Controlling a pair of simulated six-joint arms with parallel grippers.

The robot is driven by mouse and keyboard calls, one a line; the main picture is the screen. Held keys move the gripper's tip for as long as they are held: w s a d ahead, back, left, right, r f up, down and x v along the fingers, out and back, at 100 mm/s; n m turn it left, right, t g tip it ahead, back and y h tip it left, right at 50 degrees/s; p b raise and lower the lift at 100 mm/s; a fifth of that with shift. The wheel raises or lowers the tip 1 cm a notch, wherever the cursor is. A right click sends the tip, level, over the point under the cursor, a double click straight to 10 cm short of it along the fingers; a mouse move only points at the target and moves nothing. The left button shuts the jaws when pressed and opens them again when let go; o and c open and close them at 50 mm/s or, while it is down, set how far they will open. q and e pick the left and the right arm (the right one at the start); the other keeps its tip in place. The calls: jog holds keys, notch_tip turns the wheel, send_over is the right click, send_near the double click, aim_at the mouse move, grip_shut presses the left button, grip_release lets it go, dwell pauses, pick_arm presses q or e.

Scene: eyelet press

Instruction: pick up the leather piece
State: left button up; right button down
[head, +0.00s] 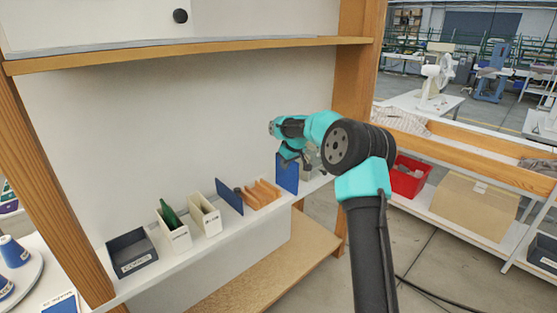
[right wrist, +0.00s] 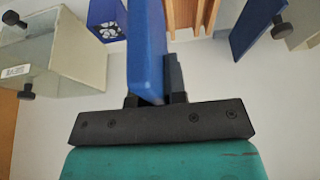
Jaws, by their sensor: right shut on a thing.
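The leather piece appears as a flat blue slab (head: 287,175), upright at the right part of the narrow shelf. My right gripper (head: 290,157) is above it, shut on its upper edge. In the right wrist view the blue slab (right wrist: 146,45) stands between the two dark fingers (right wrist: 152,99) and extends away from them. I cannot tell whether its lower edge touches the shelf. My left gripper is out of view.
A wooden slotted rack (head: 262,194) stands left of the slab, then another blue panel (head: 229,196), two pale boxes (head: 204,215), one with a green bottle (head: 169,213), and a dark bin (head: 132,254). A grey fixture (right wrist: 62,50) is close by. An upper shelf (head: 200,52) runs above.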

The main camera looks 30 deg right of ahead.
aim_at(298, 177)
jog(key=s, duration=0.5)
jog(key=s+d, duration=0.1)
jog(key=s, duration=0.1)
jog(key=shift+s, duration=0.35)
